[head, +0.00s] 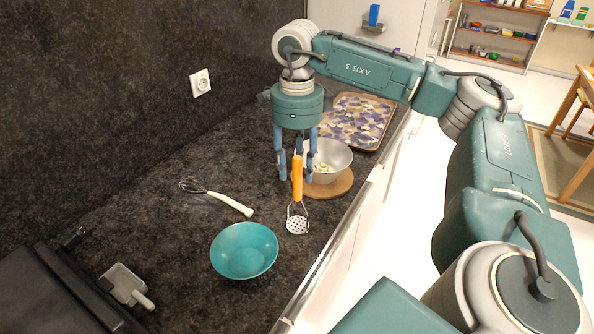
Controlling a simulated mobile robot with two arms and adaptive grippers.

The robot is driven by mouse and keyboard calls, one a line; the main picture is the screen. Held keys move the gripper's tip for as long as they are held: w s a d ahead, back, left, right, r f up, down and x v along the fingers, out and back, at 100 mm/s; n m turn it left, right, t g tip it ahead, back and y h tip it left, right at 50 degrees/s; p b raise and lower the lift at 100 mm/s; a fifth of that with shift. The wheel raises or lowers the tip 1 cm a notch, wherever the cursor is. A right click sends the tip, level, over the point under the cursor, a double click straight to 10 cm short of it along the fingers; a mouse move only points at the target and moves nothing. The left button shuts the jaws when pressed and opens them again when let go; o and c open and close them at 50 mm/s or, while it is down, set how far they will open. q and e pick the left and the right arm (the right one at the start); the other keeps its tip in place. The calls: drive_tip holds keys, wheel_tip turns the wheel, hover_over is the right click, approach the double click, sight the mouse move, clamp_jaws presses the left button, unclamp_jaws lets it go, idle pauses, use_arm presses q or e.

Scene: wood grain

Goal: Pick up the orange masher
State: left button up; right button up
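The orange masher (297,181) has an orange handle and a round, perforated metal head on the dark counter. Its handle points up the picture toward the bowl; I cannot tell whether it lies flat or leans. My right gripper (297,168) points down over the upper part of the handle. Its fingers show on either side of the handle, with small gaps between, so it looks open. Contact with the masher cannot be made out. My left gripper is not in view.
A metal bowl (337,155) with food stands on a round wooden board (337,188) just behind the masher. A teal bowl (244,251), a whisk (230,203), a white scoop-like item (127,285) and a patterned tray (365,110) are on the counter. The counter's edge runs along the right.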

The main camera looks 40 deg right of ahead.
drive_tip(key=shift+f, duration=0.45)
drive_tip(key=shift+c, duration=0.3)
clamp_jaws()
drive_tip(key=shift+r, duration=0.1)
